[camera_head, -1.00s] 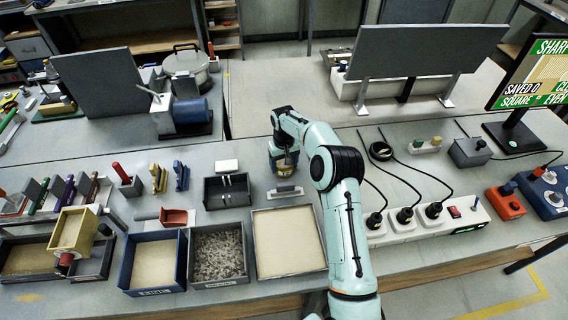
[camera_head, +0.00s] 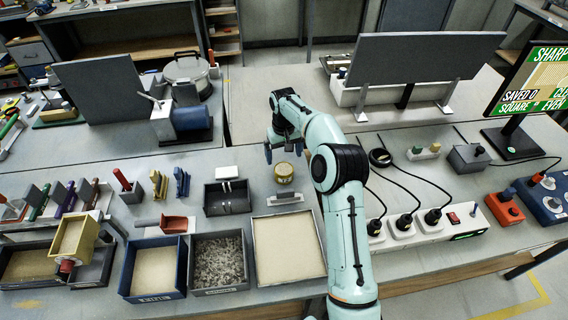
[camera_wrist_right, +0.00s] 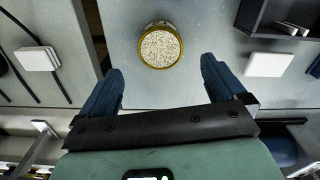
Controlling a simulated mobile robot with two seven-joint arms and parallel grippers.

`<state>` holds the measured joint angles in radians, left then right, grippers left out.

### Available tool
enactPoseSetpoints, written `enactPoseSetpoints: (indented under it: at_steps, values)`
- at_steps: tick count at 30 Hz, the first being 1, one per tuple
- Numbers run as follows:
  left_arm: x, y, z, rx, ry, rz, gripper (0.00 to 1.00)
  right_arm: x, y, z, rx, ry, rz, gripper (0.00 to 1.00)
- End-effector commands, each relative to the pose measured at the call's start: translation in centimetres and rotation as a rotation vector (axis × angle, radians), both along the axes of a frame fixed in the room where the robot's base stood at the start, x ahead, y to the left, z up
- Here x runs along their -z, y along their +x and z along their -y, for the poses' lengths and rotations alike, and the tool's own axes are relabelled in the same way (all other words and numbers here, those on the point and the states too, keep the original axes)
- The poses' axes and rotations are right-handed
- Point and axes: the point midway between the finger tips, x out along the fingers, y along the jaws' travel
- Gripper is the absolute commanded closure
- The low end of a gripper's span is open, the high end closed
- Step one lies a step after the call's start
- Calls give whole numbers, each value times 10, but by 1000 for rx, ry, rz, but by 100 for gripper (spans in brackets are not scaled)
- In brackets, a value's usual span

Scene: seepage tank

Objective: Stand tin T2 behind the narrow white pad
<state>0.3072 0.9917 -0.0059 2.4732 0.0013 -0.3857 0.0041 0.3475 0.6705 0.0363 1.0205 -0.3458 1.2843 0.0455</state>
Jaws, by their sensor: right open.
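The tin (camera_head: 284,172), a short golden-yellow cylinder, stands upright on the bench just behind a narrow pale pad (camera_head: 286,200) with a darker piece on it. I cannot read a label on the tin. In the right wrist view the tin (camera_wrist_right: 160,47) shows from above, with speckled grainy contents or top. My right gripper (camera_head: 283,149) is open and empty, behind the tin and apart from it. In the right wrist view its two dark blue fingers (camera_wrist_right: 162,82) are spread, with the tin beyond their tips. My left gripper is not in view.
A dark tray (camera_head: 227,209) stands left of the tin, with a white block (camera_head: 227,171) behind it. A sand tray (camera_head: 290,278) is in front. Another white block (camera_wrist_right: 37,59) and cables lie on the other side.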

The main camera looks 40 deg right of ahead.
Motion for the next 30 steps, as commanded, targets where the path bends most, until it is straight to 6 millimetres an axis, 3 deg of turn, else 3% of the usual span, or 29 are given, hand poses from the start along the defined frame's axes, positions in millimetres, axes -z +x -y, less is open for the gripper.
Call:
enactPoseSetpoints:
  at_steps: [3,9,30]
  values:
    - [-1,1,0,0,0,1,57,-19,1,-1,0,-1,2,3]
    - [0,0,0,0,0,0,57,-33,0,0,0,1,-1,3]
    - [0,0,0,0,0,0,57,-33,0,-1,-1,1,-1,3]
